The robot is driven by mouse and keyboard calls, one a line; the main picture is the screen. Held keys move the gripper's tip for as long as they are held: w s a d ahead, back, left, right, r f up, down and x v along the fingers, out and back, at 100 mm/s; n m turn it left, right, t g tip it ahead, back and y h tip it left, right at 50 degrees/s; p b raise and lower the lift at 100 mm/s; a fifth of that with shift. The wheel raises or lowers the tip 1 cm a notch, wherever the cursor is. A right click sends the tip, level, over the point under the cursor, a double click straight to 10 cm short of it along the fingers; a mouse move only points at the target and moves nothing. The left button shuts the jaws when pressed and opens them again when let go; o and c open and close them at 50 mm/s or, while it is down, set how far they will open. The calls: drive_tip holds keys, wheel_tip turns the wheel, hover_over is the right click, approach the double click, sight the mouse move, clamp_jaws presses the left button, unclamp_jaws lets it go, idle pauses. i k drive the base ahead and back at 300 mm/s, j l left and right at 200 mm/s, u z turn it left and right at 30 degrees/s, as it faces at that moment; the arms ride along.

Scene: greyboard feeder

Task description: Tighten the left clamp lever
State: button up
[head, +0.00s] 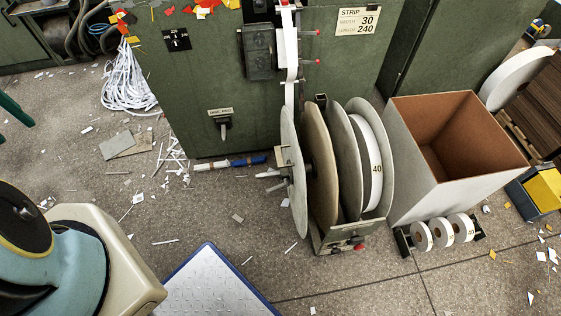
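A reel stand (323,238) stands on the floor in front of the green machine (200,80) and carries several large discs. A white roll marked 40 (370,160) sits between the right discs. A metal hub bracket (293,163) with a pale lever-like end (268,174) sticks out at the stand's left side. Small dark fittings (345,243), one with a red tip, are low on the stand's front. A dark handle (223,124) under a small label is on the machine face. I cannot tell which part is the left clamp lever or how tight it is. My gripper is not in view.
An open cardboard-lined bin (405,165) stands right of the reels, with a rack of small white rolls (420,237) before it. A blue-edged metal plate (210,285) lies at the bottom. Paper scraps litter the floor. A white strip (290,60) runs down the machine.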

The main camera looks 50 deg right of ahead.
sight(286, 183)
drive_tip(key=j+z, duration=0.1)
drive_tip(key=z, duration=1.45)
drive_tip(key=k+j+z, duration=0.1)
drive_tip(key=k, duration=0.3)
drive_tip(key=k+j, duration=0.2)
drive_tip(key=k, duration=0.2)
drive_tip(key=z, duration=0.05)
